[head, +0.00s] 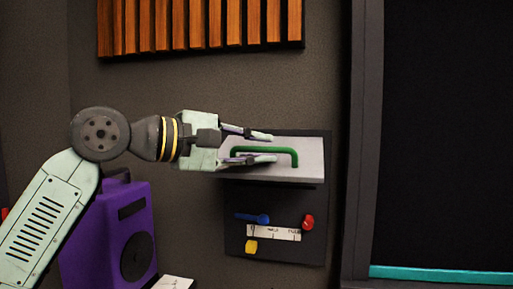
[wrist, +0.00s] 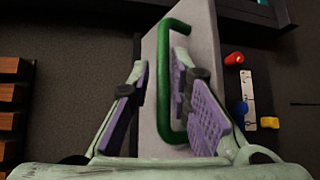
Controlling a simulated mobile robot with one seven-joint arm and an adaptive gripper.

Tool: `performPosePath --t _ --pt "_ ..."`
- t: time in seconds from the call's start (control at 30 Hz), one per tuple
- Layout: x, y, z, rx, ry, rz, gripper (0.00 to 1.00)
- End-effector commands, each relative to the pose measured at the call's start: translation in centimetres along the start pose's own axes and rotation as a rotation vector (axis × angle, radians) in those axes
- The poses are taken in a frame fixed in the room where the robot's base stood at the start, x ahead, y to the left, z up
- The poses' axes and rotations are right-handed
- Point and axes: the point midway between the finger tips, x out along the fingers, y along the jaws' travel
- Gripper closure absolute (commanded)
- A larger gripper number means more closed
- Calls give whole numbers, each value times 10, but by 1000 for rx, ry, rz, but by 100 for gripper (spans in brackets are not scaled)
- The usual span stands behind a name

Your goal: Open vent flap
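The vent flap (head: 312,166) is a light grey plate on a dark wall panel, with a green bar handle (head: 280,150) across it. In the wrist view the flap (wrist: 205,40) runs up the middle, with the handle (wrist: 164,90) lengthwise on it. My gripper (head: 273,148) reaches in from the left in the head view. Its fingers are apart, one above and one below the handle bar. In the wrist view my gripper (wrist: 160,62) has one purple-padded finger on each side of the bar. A gap shows beside the left finger; contact on the right is unclear.
Below the flap are a blue knob (head: 252,218), a red knob (head: 308,222), a yellow knob (head: 251,246) and a white label strip (head: 274,233). A purple box (head: 105,235) stands at lower left. Wooden slats (head: 200,25) hang above. A dark framed opening (head: 445,130) is at right.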

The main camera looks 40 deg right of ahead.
Motion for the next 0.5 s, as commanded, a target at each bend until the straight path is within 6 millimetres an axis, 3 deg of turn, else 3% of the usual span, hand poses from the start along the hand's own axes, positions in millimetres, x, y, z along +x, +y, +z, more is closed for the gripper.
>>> performPosePath --t 0.23,0.5 --pt "-12 0 0 -1 0 -1 82" --pt "-67 0 -1 -2 2 2 82"
